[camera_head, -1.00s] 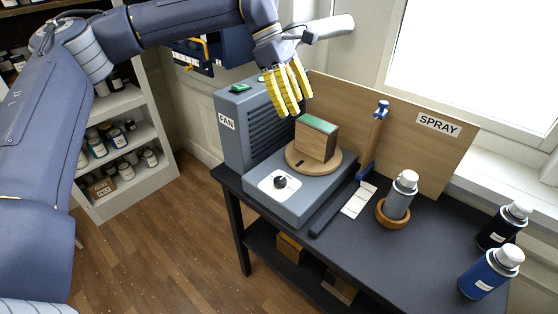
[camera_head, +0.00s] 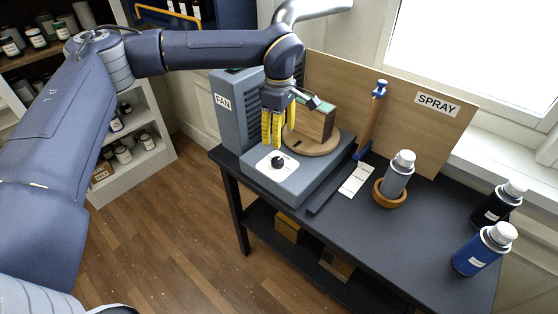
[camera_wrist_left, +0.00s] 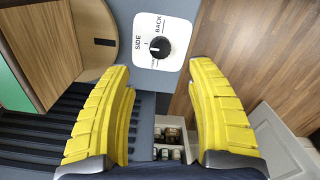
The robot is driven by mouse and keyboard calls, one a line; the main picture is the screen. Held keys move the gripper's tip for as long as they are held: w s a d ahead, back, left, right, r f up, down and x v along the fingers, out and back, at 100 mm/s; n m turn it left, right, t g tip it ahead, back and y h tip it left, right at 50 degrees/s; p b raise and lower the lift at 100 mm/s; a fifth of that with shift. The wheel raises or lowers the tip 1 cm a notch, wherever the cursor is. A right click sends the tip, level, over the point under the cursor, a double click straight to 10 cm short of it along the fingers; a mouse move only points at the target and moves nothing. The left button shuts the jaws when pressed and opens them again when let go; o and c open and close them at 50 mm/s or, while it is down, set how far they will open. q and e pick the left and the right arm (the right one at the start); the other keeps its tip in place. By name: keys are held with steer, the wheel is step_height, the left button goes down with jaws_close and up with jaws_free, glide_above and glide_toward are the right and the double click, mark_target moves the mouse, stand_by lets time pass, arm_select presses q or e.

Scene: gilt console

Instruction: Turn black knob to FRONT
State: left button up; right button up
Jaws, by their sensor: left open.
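The black knob (camera_head: 278,162) sits on a white dial plate (camera_head: 266,166) on the front of the grey turntable base. In the left wrist view, the knob (camera_wrist_left: 160,47) shows whole, with SIDE and BACK printed around it and a smaller, unclear label below. A light mark shows at the knob's left edge, on the SIDE side; its exact setting is hard to read. My left gripper (camera_head: 272,144) is open, its yellow fingers pointing down just above and behind the knob. In the wrist view, the knob lies beyond the gap between the fingertips (camera_wrist_left: 161,74), apart from both.
A wooden block with a green top (camera_head: 314,123) stands on the round wooden turntable (camera_head: 318,149), right beside the gripper. The grey FAN box (camera_head: 229,122) is behind. A spray can (camera_head: 397,180) stands in a wooden ring (camera_head: 390,199) to the right. The table front is clear.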

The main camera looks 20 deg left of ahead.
mark_target(279, 161)
arm_select(q)
step_height(279, 161, down, 11)
stand_by(0.5)
steer(key=shift+c, duration=0.5)
jaws_close()
